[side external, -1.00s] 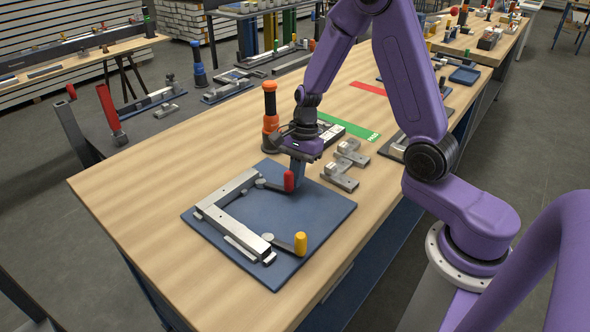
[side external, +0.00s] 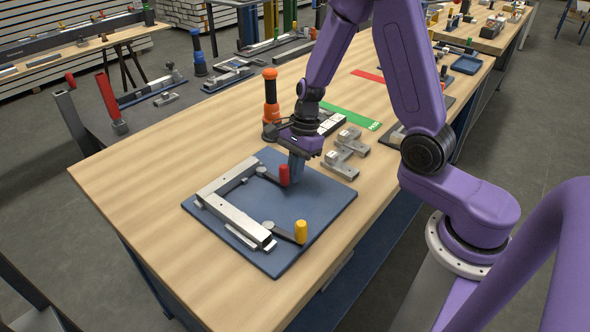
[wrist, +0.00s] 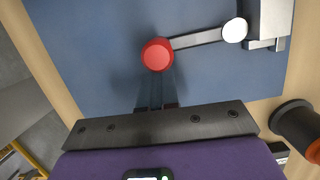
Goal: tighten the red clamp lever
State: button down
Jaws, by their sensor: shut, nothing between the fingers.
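The red clamp lever (side external: 284,174) has an upright red handle on a dark arm, at the back of the metal frame (side external: 235,216). In the wrist view its round red top (wrist: 157,54) is above centre, and the arm runs right to a pale round pad (wrist: 235,30) beside the frame. My gripper (side external: 297,176) is shut and empty, pointing down just right of the red handle. In the wrist view its fingers (wrist: 156,97) are just below the red top. I cannot tell whether they touch the handle. A yellow-handled lever (side external: 301,231) sits at the front of the frame.
The frame lies on a blue plate (side external: 325,195) on the wooden table. An orange-and-black bottle-shaped tool (side external: 270,105) stands behind my gripper. Grey metal blocks (side external: 345,152) lie to the right. The table to the left of the plate (side external: 140,175) is clear.

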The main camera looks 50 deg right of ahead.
jog(key=shift+a, duration=0.1)
jog(key=v, duration=1)
jog(key=s+a+r+n+h, duration=0.1)
jog(key=s+a+n, duration=0.1)
jog(key=s+n, duration=0.9)
jog(key=s+a+r+n+h, duration=0.1)
jog(key=s+a+n, duration=0.1)
jog(key=s+n, duration=1)
jog(key=shift+s+a+r+n, duration=0.15)
jog(key=shift+s+r+n, duration=0.1)
jog(key=shift+n, duration=3.85)
jog(key=shift+w+a+h, duration=0.1)
jog(key=shift+h, duration=0.2)
